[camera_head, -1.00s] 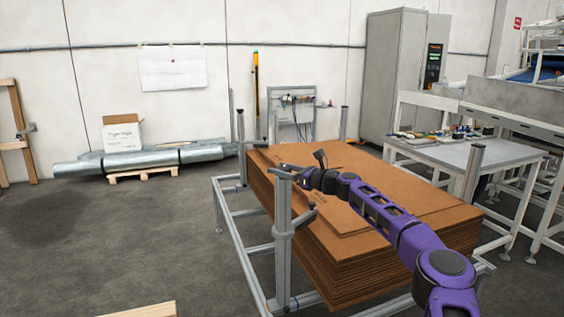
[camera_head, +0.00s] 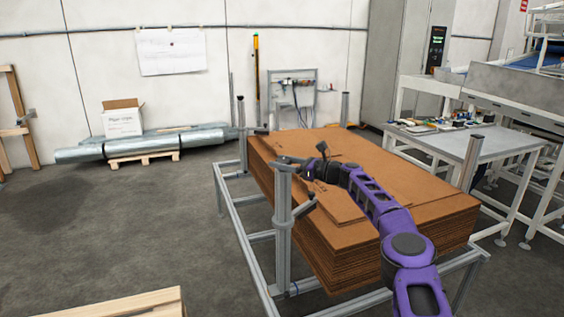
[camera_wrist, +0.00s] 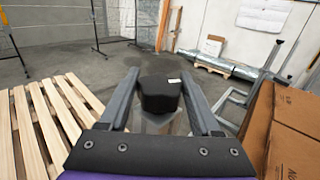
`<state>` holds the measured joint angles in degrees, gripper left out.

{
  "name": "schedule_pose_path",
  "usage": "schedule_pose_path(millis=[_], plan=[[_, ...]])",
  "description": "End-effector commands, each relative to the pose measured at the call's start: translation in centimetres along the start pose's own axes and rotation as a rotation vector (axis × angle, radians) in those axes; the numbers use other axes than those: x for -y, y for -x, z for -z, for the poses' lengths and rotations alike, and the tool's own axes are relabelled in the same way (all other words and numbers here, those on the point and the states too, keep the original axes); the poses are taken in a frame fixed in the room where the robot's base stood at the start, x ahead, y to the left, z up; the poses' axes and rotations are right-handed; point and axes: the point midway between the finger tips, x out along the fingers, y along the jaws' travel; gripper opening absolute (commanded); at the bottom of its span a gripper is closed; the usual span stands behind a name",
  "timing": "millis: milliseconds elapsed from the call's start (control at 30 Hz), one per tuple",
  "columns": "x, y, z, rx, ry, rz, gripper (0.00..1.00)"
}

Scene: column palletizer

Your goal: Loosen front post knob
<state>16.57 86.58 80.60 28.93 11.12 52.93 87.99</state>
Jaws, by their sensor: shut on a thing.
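The front post (camera_head: 283,235) is an upright grey metal post at the near left corner of the frame around the cardboard stack. My gripper (camera_head: 292,163) is at the top of this post. In the wrist view, my gripper (camera_wrist: 160,88) has one finger on each side of a black knob-like piece (camera_wrist: 160,93) with a small white label, and is shut on it. The piece's lower part is partly hidden. A small dark lever (camera_head: 309,196) sticks out from the post's right side below my gripper.
The stack of brown cardboard (camera_head: 420,200) fills the metal frame (camera_head: 252,262) right of the post. A wooden pallet (camera_wrist: 50,120) lies on the left in the wrist view. A grey table (camera_head: 480,148) stands at the right.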

Motion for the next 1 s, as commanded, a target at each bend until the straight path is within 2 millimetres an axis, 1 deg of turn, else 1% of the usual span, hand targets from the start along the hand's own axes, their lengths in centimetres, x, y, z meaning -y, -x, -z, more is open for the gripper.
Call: schedule_pose_path(millis=[133,167,300,333,600,733,867,967,1000], plan=[[-0.2,-0.1,0.2,-0.004,0.000,-0.004,0.09],[-0.2,-0.2,0.2,-0.004,0.000,-0.004,0.66],[-0.1,-0.1,0.2,-0.003,0.000,-0.003,0.91],[-0.1,-0.1,0.2,-0.003,0.000,-0.002,0.94],[0.0,0.0,0.1,-0.001,0.000,-0.001,0.94],[0.0,0.5,0.1,-0.001,0.000,-0.001,0.94],[0.1,1.8,0.0,-0.002,0.002,0.001,0.94],[0.0,3.2,0.1,-0.002,0.000,0.000,0.94],[0.1,4.2,0.1,-0.002,0.001,0.002,0.94]])
